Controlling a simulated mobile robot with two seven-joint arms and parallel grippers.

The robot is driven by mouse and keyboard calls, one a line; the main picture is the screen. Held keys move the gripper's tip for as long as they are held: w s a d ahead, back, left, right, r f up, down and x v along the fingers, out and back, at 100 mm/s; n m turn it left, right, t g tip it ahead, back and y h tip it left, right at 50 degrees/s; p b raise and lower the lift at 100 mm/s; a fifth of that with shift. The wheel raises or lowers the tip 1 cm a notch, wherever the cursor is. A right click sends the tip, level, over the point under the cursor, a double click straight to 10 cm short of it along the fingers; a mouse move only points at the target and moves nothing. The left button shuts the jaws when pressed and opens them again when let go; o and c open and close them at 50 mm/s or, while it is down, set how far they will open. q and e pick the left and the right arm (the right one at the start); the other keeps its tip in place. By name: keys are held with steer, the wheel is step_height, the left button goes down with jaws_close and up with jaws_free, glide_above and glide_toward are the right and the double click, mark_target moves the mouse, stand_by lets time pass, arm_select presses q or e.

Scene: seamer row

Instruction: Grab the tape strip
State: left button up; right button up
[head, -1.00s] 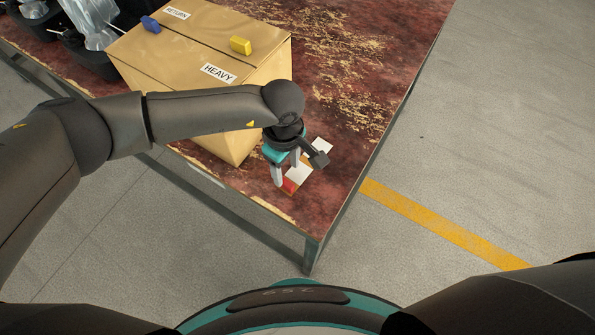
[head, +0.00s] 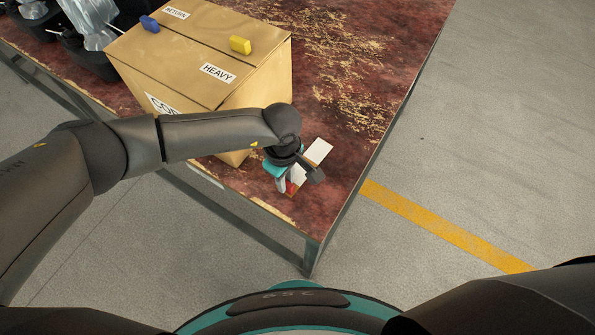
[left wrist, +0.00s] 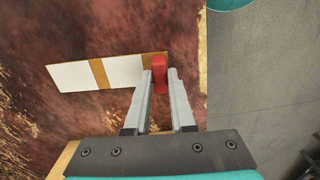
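The tape strip (left wrist: 99,73) lies flat on the worn red-brown tabletop near its corner, with a tan band across white parts. A red tab (left wrist: 160,75) stands at its right end in the left wrist view. In the head view the strip's white part (head: 318,151) shows beside my gripper, which hides its middle. My left gripper (left wrist: 160,74) has its grey fingers on both sides of the red tab; the tab fills the gap between them. It also shows in the head view (head: 287,184), low over the table. My right gripper is not in view.
A large cardboard box (head: 195,50) marked HEAVY and RETURN stands close to my left forearm. A yellow block (head: 240,45) and a blue block (head: 150,24) lie on it. Dark containers with clear plastic (head: 95,40) stand beyond. The tabletop (head: 350,80) to the right is clear.

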arm_select(q)
jaws_close()
steer(key=shift+r, duration=0.1)
